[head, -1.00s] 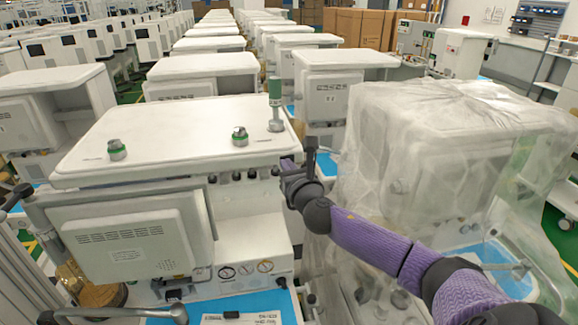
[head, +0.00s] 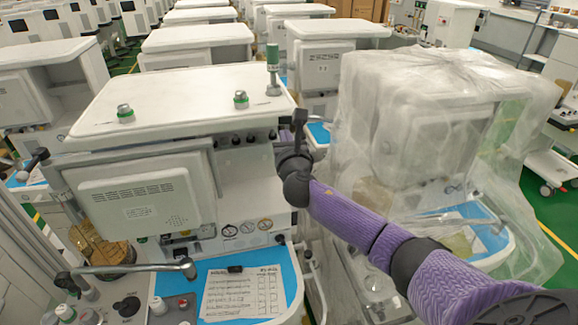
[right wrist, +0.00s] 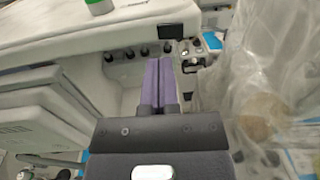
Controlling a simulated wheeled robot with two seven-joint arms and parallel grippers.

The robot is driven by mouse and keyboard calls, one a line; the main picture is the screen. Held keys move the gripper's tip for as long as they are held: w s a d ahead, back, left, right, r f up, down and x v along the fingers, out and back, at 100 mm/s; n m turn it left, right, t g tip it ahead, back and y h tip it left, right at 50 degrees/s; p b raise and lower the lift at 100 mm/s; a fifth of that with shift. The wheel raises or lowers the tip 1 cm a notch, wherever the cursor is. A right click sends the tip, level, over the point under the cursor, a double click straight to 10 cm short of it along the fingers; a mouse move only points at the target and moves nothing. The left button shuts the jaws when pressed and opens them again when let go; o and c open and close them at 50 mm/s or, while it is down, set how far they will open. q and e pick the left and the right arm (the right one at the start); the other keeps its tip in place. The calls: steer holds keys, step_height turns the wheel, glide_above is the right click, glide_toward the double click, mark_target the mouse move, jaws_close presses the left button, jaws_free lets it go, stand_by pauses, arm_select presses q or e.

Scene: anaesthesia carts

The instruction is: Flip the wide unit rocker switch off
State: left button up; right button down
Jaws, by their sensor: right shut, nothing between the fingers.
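My right gripper (head: 299,122) is shut and empty at the right side of the near white cart (head: 185,97), by the end of its top. In the right wrist view its two purple fingers (right wrist: 159,66) lie together, pointing at the cart's front under the top. A wide black rectangular part (right wrist: 170,31) sits on the edge of the top, just beyond and above the fingertips and apart from them in the picture. It may be the rocker switch, but I cannot tell its position. Small black-and-white fittings (right wrist: 191,60) lie right of the fingertips. My left gripper is not in view.
A cart under clear plastic sheeting (head: 440,110) stands close on the right, beside my right arm. A row of black knobs (head: 250,138) runs under the near cart's top. A printed sheet (head: 243,292) lies on its blue worktop (head: 290,280). More carts stand behind.

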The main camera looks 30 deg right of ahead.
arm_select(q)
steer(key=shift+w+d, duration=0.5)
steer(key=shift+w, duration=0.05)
arm_select(e)
steer(key=v, duration=0.7)
steer(key=shift+s+f, duration=0.25)
steer(key=shift+s, duration=0.1)
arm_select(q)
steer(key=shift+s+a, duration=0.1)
arm_select(e)
steer(key=shift+s, duration=0.1)
